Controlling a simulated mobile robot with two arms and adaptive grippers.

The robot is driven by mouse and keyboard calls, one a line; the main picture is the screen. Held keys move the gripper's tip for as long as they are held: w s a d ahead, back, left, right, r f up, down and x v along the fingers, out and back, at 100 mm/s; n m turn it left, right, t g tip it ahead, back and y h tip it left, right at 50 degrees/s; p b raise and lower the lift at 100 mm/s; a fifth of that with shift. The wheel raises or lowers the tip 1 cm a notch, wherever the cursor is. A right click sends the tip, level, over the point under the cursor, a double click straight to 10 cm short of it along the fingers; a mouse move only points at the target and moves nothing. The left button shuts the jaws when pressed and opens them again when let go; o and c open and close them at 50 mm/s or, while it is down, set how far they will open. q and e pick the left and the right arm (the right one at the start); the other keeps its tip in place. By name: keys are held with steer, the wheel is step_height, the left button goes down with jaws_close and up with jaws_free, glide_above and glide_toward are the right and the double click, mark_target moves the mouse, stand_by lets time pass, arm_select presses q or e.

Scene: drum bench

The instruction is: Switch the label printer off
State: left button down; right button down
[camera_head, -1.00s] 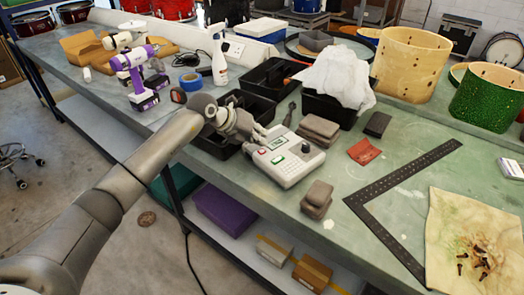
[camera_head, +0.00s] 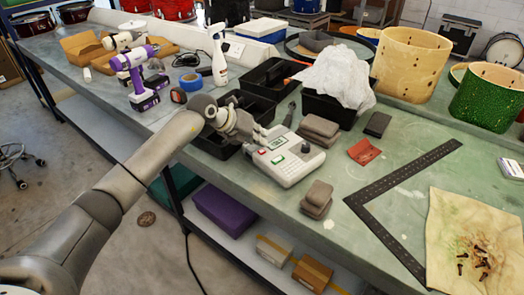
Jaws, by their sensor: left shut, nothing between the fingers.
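The label printer (camera_head: 290,167) is a white box with a small lit screen, a green rocker, a red mark and a dark knob. It sits near the front edge of the bench. My left gripper (camera_head: 262,138) is shut and empty at the printer's back left corner, close to the screen. I cannot tell whether its fingertips touch the printer. The green rocker (camera_head: 279,160) shows clear of the fingers. My right gripper is not in view.
Grey blocks (camera_head: 319,129) and more blocks (camera_head: 317,198) stand beside the printer. A red cloth (camera_head: 364,152) and a black steel square (camera_head: 405,172) lie to the right. A bin with white cloth (camera_head: 338,77) stands behind.

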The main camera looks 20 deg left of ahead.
mark_target(260, 149)
arm_select(q)
steer(key=shift+f, duration=0.4)
steer(key=shift+f+b, duration=0.3)
steer(key=shift+f, duration=0.1)
stand_by(0.5)
steer(key=shift+r+p, duration=0.7)
steer(key=shift+r, duration=0.2)
step_height(260, 149, up, 6)
steer(key=p, duration=0.4)
